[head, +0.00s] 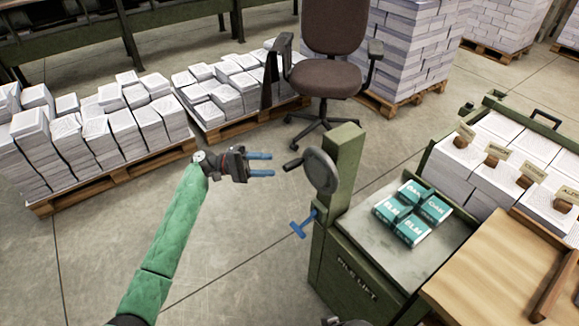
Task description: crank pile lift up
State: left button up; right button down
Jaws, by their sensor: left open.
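The pile lift (357,276) is a green metal machine right of centre with "PILE LIFT" on its front. A grey round crank wheel (321,171) sits on its upright post, with a dark handle (293,164) sticking out to the left. My right gripper is not in clear view.
Teal packs (411,212) marked ELM and OAK lie on the lift's top. A wooden board (495,270) and paper stacks with tags (500,150) are at right. An office chair (330,75) stands behind the lift. Pallets of paper (100,135) line the left. Floor below the gripper is clear.

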aim_at(290, 166)
pick_arm(q)
jog(key=d, duration=0.2)
jog(key=d+p, duration=0.1)
jog(key=d, duration=0.1)
jog(key=s+d+r, duration=0.1)
jog(key=d, duration=0.1)
jog(key=shift+d+p, duration=0.15)
jog(key=shift+p, duration=0.25)
jog(key=shift+s+d, duration=0.1)
jog(key=shift+d, duration=0.6)
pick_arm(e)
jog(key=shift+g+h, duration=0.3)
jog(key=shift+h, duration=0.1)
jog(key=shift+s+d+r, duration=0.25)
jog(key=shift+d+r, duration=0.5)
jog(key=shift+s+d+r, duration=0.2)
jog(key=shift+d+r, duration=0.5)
pick_arm(q)
jog(key=shift+c, duration=0.2)
grip_shut()
